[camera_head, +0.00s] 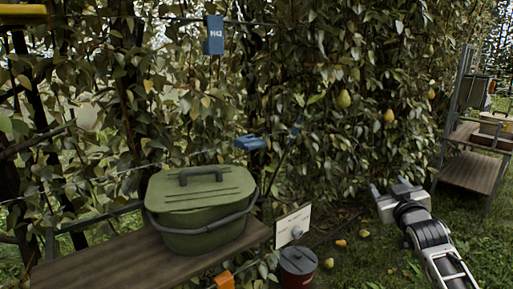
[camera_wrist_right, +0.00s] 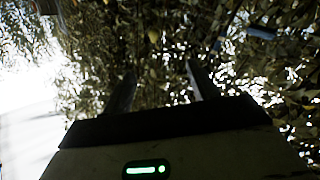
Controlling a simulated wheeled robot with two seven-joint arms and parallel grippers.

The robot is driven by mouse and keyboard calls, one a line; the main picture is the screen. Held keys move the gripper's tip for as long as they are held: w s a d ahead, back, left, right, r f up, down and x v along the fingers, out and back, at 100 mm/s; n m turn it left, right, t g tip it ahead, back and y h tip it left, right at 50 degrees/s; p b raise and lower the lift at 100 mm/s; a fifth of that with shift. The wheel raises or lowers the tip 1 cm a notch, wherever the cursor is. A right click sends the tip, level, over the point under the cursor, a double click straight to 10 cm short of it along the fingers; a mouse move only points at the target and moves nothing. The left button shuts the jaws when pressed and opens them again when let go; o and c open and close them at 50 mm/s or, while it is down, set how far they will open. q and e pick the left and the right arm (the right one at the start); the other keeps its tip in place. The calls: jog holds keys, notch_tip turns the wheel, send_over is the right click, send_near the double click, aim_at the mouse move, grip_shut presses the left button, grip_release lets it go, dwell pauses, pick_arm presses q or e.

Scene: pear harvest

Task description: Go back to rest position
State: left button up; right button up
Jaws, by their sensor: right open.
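My right gripper (camera_head: 388,188) is at the right in the head view, in front of the leafy pear hedge and above the grass. Its jaws are open and empty. In the right wrist view its two dark fingers (camera_wrist_right: 160,90) stand apart with leaves beyond them. Pears hang in the hedge: a green one (camera_head: 344,99), a yellow one (camera_head: 389,116) and a small one (camera_head: 432,93) at the far right. None touches the gripper. My left gripper is not in view.
A green lidded bin (camera_head: 205,235) stands on a wooden bench (camera_head: 110,262). A dark red can (camera_head: 298,265) and a white sign (camera_head: 292,225) are right of it. Several fallen pears (camera_head: 341,243) lie on the grass. A shelf rack (camera_head: 470,172) stands far right.

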jog(key=s+a+f+g+y, duration=0.2)
jog(key=s+a+f, duration=0.4)
jog(key=s+f, duration=0.3)
jog(key=s+a+f+g+y, duration=0.1)
jog(key=s+a+f+g, duration=0.1)
jog(key=s+a+f, duration=0.7)
jog(key=s+a+f+g+y, duration=0.1)
jog(key=s+a+f, duration=0.1)
jog(key=s, duration=0.8)
jog(key=s+a+f+g+y, duration=0.1)
jog(key=s+a+f+g, duration=0.1)
jog(key=s, duration=0.8)
notch_tip(320, 180, down, 2)
jog(key=shift+a+f+m, duration=0.2)
jog(key=shift+a+m, duration=0.2)
jog(key=shift+a, duration=0.2)
